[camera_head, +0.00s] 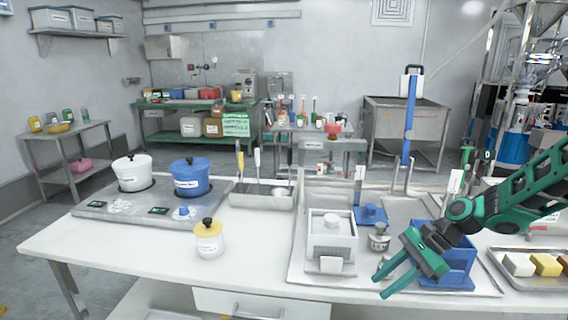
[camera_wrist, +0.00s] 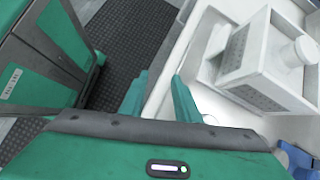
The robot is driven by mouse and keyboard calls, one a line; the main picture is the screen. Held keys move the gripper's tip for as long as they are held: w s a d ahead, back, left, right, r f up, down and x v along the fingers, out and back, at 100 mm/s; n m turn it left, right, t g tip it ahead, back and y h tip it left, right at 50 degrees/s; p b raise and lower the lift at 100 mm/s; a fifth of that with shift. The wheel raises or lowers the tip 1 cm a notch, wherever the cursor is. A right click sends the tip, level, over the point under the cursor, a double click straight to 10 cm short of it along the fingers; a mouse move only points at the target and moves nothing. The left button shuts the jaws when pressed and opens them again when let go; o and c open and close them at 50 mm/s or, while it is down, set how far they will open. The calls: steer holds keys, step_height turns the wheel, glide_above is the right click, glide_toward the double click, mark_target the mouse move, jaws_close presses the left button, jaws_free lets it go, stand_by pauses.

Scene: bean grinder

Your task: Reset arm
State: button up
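My gripper (camera_head: 380,283) is at the front edge of the white table, in front of a blue container and to the right of the white box-shaped grinder. Its two green fingers stand apart with nothing between them; the wrist view also shows the gap between the fingers (camera_wrist: 160,92). The white grinder (camera_head: 332,240) with a round knob on top stands on a tray at the table's front. It also shows at the upper right of the wrist view (camera_wrist: 262,75). My arm reaches in from the right.
The blue container (camera_head: 457,270) sits behind and right of my gripper, near a small metal jar (camera_head: 379,237). A yellow-lidded jar (camera_head: 209,240) stands left of the grinder. A tray (camera_head: 520,280) of blocks lies at the right.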

steer(key=s+d+r+n+h, duration=0.2)
steer(key=s+d+r+n, duration=0.1)
steer(key=s, duration=0.6)
steer(key=s+d+r+n+h, duration=0.3)
steer(key=s+d, duration=0.3)
steer(key=s, duration=0.3)
steer(key=s+d+r+n+h, duration=0.2)
steer(key=s+d+r, duration=0.3)
steer(key=s, duration=0.4)
steer(key=shift+n+h, duration=0.4)
steer(key=shift+n, duration=0.1)
